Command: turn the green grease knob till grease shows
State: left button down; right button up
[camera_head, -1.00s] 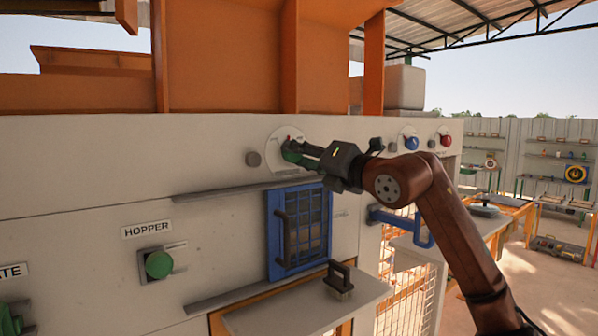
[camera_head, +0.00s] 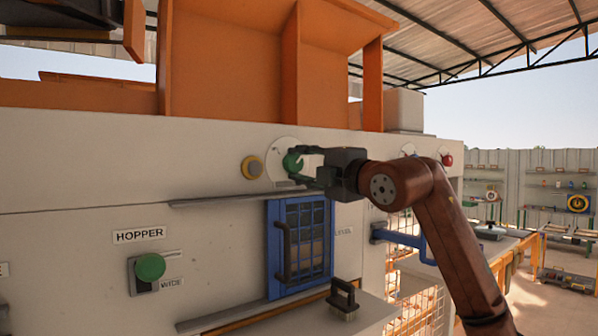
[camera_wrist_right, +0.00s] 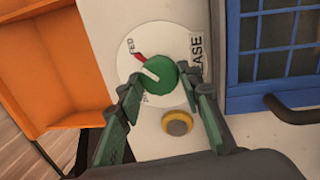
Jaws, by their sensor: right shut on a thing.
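The green grease knob (camera_head: 293,162) sits on a round white dial plate (camera_head: 281,148) on the machine's pale front panel. My right gripper (camera_head: 304,166) is shut on the knob, with a finger at each side. The knob also shows in the right wrist view (camera_wrist_right: 158,75), between the green fingers (camera_wrist_right: 166,82). A white line on the knob points up and left, close to a red mark on the dial. My left gripper is out of view.
A blue barred door (camera_head: 300,238) with a dark handle is below the dial. A brush (camera_head: 343,298) stands on a shelf below it. A blue handle (camera_head: 405,240) sticks out at right.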

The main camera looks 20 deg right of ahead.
jog(key=shift+d, duration=0.1)
dwell(0.5)
jog(key=o, duration=1.1)
jog(key=shift+o, duration=0.3)
jog(key=v, duration=1.2)
